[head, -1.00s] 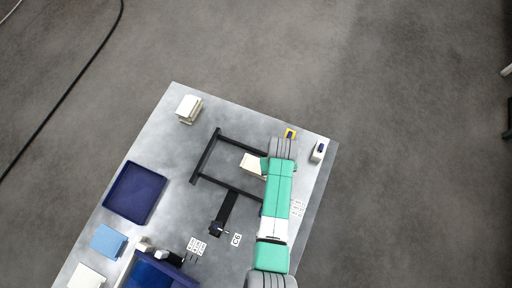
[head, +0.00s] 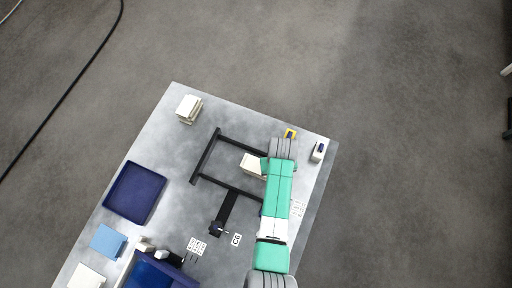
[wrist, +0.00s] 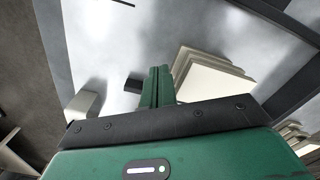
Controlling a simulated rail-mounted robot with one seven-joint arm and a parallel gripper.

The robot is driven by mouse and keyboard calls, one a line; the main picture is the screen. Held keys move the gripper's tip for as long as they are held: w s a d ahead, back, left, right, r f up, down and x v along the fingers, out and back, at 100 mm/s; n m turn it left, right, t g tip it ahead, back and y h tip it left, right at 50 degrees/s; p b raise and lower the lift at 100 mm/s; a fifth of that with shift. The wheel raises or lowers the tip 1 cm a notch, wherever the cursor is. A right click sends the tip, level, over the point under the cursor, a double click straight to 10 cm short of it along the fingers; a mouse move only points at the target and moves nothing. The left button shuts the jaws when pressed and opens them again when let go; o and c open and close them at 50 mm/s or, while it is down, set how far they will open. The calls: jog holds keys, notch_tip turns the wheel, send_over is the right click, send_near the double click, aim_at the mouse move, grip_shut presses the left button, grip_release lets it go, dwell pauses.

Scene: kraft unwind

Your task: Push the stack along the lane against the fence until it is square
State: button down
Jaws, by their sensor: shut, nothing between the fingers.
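The stack (head: 250,162) is several cream sheets or boards lying in the lane between two black rails. In the wrist view the stack (wrist: 212,80) has uneven edges, its layers stepped and fanned. The black fence (head: 205,157) is the crossbar at the lane's left end; a gap separates it from the stack. My gripper (wrist: 158,84) is shut with green fingers and holds nothing. Its fingertips are beside the stack's near edge; I cannot tell whether they touch. In the head view my arm covers the fingers and the lane's right part.
Another cream stack (head: 188,109) stands at the table's upper left corner. A dark blue tray (head: 110,205) lies at the left. A small white box (head: 318,151) and a yellow item (head: 290,133) are near the right edge. A black stand (head: 226,208) sits below the lane.

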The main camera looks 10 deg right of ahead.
aim_at(254, 163)
jog(key=shift+w+a, duration=0.1)
jog(key=shift+w+a+b, duration=0.3)
jog(key=shift+w+a, duration=0.5)
jog(key=shift+a, duration=0.3)
jog(key=shift+w+a+b, duration=0.3)
jog(key=shift+w+a, duration=0.45)
jog(key=shift+a, duration=0.3)
jog(key=shift+w+a+b, duration=0.3)
jog(key=shift+w+a, duration=0.5)
jog(key=shift+a, duration=0.3)
jog(key=shift+w+a+b, duration=0.5)
jog(key=shift+w+a, duration=0.15)
jog(key=shift+a, duration=0.25)
jog(key=shift+w+a+b, duration=0.45)
jog(key=shift+w+a, duration=0.2)
jog(key=shift+a, duration=0.25)
jog(key=shift+w+a+b, duration=0.5)
jog(key=shift+w+a, duration=0.15)
jog(key=shift+a, duration=0.25)
jog(key=shift+p, duration=0.3)
